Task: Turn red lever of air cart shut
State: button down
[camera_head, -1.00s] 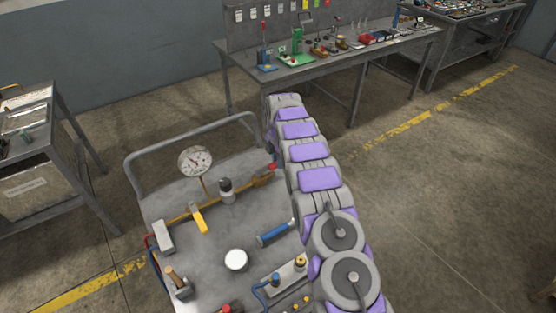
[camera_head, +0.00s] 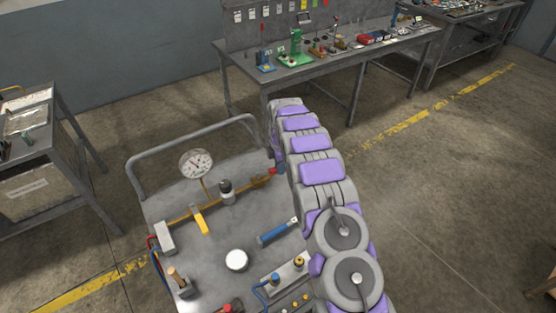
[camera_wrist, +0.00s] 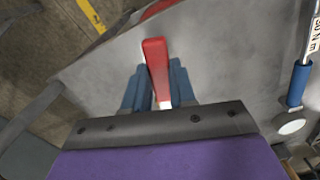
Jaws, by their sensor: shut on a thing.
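The air cart (camera_head: 207,270) stands in front of me, with a brass pipe, a dial gauge (camera_head: 196,164) and a yellow lever (camera_head: 199,219) on its top. The red lever (camera_head: 272,171) is at the right end of the pipe, partly hidden by my arm. In the wrist view the red lever (camera_wrist: 156,62) lies between the blue fingers of my gripper (camera_wrist: 157,88), which is shut on it. In the head view only a little blue of my gripper (camera_head: 281,168) shows beside the lever.
A blue-handled torque tool (camera_head: 278,232) lies on the cart top near my arm. A round white cap (camera_head: 236,260) is nearby. The cart's handle rail (camera_head: 190,138) rises behind. A workbench (camera_head: 330,58) stands beyond; the floor at right is clear.

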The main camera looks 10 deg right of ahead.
jog(key=s+m+p, duration=0.1)
jog(key=m, duration=0.1)
jog(key=s+m+p, duration=0.2)
jog(key=shift+s+a+r+m, duration=0.15)
jog(key=shift+s+m, duration=0.15)
jog(key=shift+s+a+m+p, duration=0.25)
jog(key=shift+s+m+p, duration=0.15)
jog(key=shift+s+m, duration=0.4)
jog(key=s+m, duration=0.1)
jog(key=m, duration=0.1)
jog(key=s+a+m+p, duration=0.1)
jog(key=shift+a+m, duration=0.3)
jog(key=shift+m, duration=0.1)
jog(key=a+m, duration=0.1)
jog(key=s+a+m+p, duration=0.1)
jog(key=m, duration=0.1)
jog(key=shift+s+m, duration=0.25)
jog(key=shift+m, duration=0.05)
jog(key=shift+s+a+m+p, duration=0.2)
jog(key=shift+a+m+p, duration=0.2)
jog(key=shift+a+m, duration=0.15)
jog(key=shift+m, duration=0.25)
jog(key=c, duration=0.9)
grip_release()
jog(key=shift+a, duration=0.1)
